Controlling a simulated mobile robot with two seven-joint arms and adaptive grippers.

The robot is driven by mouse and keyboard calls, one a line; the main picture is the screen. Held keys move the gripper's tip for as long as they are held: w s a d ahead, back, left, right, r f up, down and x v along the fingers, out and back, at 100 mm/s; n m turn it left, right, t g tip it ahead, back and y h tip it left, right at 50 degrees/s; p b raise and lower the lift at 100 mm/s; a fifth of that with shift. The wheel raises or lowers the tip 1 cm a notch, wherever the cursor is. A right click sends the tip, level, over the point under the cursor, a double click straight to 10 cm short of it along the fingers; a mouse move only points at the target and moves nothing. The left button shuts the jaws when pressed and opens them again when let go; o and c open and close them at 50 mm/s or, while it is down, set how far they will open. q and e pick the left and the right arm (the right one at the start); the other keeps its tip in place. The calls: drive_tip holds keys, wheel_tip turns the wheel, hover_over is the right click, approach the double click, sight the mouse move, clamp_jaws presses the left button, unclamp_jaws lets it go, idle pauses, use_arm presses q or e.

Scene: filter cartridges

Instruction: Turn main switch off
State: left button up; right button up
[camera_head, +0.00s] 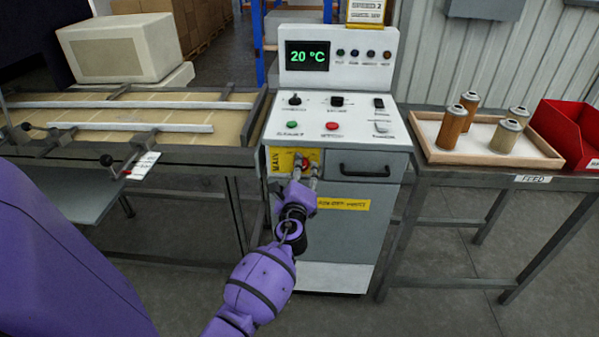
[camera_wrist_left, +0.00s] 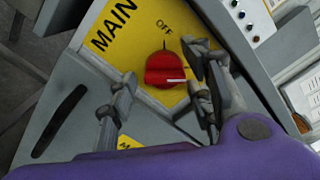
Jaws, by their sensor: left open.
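The main switch is a red rotary knob (camera_wrist_left: 166,68) on a yellow plate (camera_wrist_left: 118,28) marked MAIN and OFF. Its white mark points toward the right in the left wrist view, while the OFF tick lies above the knob. In the head view the yellow plate (camera_head: 281,160) is on the upper left of the cabinet front, with the red knob partly hidden by my gripper. My left gripper (camera_head: 306,172) is open in front of it. In the left wrist view its fingers (camera_wrist_left: 160,96) are on either side of the knob, with visible gaps. My right gripper is not in view.
The grey cabinet (camera_head: 350,230) has a black handle (camera_head: 365,171) right of the plate and a control panel with a 20 °C display (camera_head: 307,56) above. A bench (camera_head: 220,120) stands at left. A wooden tray (camera_head: 440,155) with several filters and a red bin (camera_head: 566,130) are at right.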

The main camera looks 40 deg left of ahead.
use_arm(q)
drive_tip(key=shift+w+a, duration=0.15)
drive_tip(key=shift+w, duration=0.05)
drive_tip(key=c, duration=1.1)
drive_tip(key=shift+o, duration=0.2)
drive_tip(key=shift+f, duration=0.1)
